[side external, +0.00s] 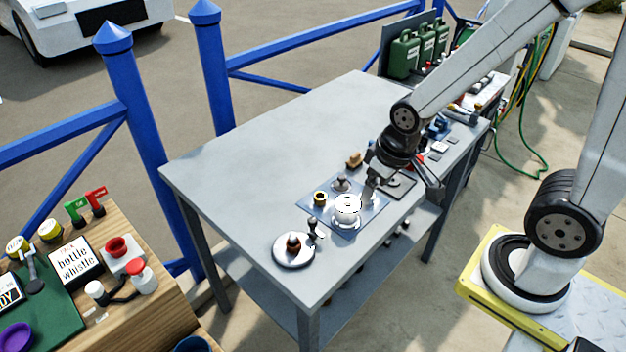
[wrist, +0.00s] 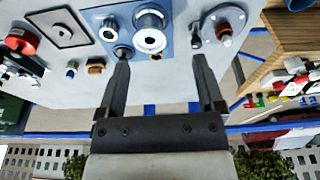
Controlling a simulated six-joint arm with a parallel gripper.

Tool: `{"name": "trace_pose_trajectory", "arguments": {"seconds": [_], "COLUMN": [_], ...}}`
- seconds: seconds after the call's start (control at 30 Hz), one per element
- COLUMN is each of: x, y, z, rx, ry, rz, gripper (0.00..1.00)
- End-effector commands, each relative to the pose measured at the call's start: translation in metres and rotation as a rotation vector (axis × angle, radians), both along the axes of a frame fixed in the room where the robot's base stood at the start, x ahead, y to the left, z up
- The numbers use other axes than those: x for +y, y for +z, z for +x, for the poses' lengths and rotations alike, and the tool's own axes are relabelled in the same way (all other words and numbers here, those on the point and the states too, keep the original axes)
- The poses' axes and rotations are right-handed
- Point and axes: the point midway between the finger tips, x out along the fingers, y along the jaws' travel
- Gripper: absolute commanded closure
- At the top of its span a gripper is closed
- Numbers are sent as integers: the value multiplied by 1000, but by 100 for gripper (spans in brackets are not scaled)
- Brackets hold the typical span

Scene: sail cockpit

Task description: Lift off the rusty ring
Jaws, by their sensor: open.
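A rusty-brown piece (side external: 293,241) sits on the round pale plate (side external: 280,259) at the front left of the grey table. I take it for the rusty ring; its opening is too small to make out. It also shows as a reddish-brown piece in the wrist view (wrist: 223,32), on the plate at upper right. My gripper (wrist: 160,60) is open and empty, with its two fingers spread. In the side view, it is above the table to the right of the plate, apart from the rusty piece.
A small dark lever (side external: 312,229) stands beside the plate. A blue mat (side external: 338,225) carries a silver drum (side external: 348,208), a brass ring (side external: 320,198) and a metal knob (side external: 342,183). A brown block (side external: 354,159) lies behind. The table's far left (side external: 250,150) is clear.

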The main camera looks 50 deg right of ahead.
Motion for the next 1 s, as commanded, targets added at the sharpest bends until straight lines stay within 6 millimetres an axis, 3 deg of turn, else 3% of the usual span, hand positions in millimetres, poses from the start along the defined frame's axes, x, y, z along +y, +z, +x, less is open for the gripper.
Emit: {"name": "trace_pose_trajectory", "arguments": {"seconds": [0.27,0.7,1.0], "x": [15,73,113], "y": [-5,-33,-58], "z": [21,77,100], "rx": [34,130,174], "ry": [224,977,1425], "rz": [-39,-137,-172], "gripper": [13,13,13]}}
